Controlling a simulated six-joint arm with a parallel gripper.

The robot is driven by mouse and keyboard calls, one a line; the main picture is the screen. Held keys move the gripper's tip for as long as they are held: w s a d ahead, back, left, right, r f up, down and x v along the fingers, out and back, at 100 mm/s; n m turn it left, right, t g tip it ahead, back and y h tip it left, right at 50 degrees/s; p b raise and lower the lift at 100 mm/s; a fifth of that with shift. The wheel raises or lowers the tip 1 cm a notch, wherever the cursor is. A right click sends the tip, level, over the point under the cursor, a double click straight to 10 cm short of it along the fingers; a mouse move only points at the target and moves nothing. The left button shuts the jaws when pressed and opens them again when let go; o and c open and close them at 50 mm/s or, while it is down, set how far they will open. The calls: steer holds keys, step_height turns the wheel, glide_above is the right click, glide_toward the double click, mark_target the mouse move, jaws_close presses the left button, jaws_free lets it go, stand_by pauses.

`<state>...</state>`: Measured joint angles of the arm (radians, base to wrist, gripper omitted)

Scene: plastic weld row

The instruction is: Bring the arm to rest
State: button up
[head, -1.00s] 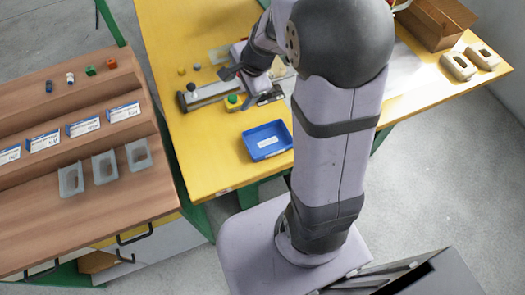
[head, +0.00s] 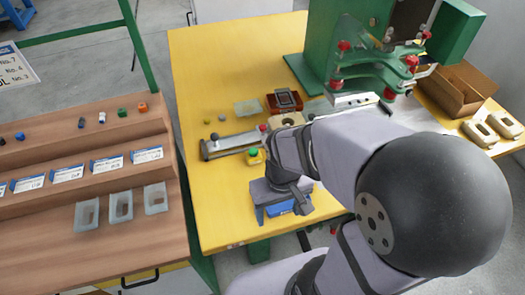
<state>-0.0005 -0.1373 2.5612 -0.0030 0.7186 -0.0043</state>
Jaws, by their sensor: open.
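My gripper (head: 278,194) hangs over the front part of the yellow table (head: 215,225), above a small blue tray (head: 289,207). Its fingers point down and hide most of the tray, so I cannot tell what lies inside. The finger gap is hard to see from this angle; no held object shows. My arm reaches in from the lower right, bent at the large dark joint, and covers part of the table's right side.
A green press (head: 372,60) with red knobs stands at the back right. A metal rail (head: 232,145), a yellow block with a green button (head: 254,156) and a dark red fixture (head: 284,101) lie behind my gripper. A wooden rack (head: 90,200) stands left, a cardboard box (head: 455,90) right.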

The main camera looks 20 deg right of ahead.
step_height(320, 180, up, 10)
steer(key=p, duration=1)
steer(key=s+d+f+m+g+h+b, duration=0.1)
steer(key=s+d+f+m+g+b, duration=0.45)
steer(key=f+b, duration=0.85)
steer(key=s+d+f+m+b, duration=0.3)
steer(key=s+d+f+b, duration=0.6)
steer(key=f+b, duration=0.55)
steer(key=s+d+f+m+g+h+b, duration=0.1)
steer(key=s+d+f+m+g+b, duration=0.45)
steer(key=f+b, duration=0.9)
steer(key=w+a+f+n+t+b, duration=0.3)
steer(key=w+f+n+t+b, duration=0.15)
steer(key=f+b, duration=0.2)
steer(key=w+a+f+n+t+b, duration=0.3)
steer(key=w+f+b, duration=0.3)
steer(key=f, duration=0.1)
steer(key=w+a+f+n+t+y+b, duration=0.1)
steer(key=w+a+f+n+b, duration=0.2)
steer(key=a, duration=0.4)
steer(key=w+a+f+n+t+y+b, duration=0.1)
steer(key=w+a+f+n+t+b, duration=0.1)
steer(key=w+a+b, duration=0.4)
step_height(320, 180, down, 3)
steer(key=shift+w+a+r+n, duration=0.15)
steer(key=shift+w+a+n, duration=0.15)
steer(key=shift+a+n, duration=0.35)
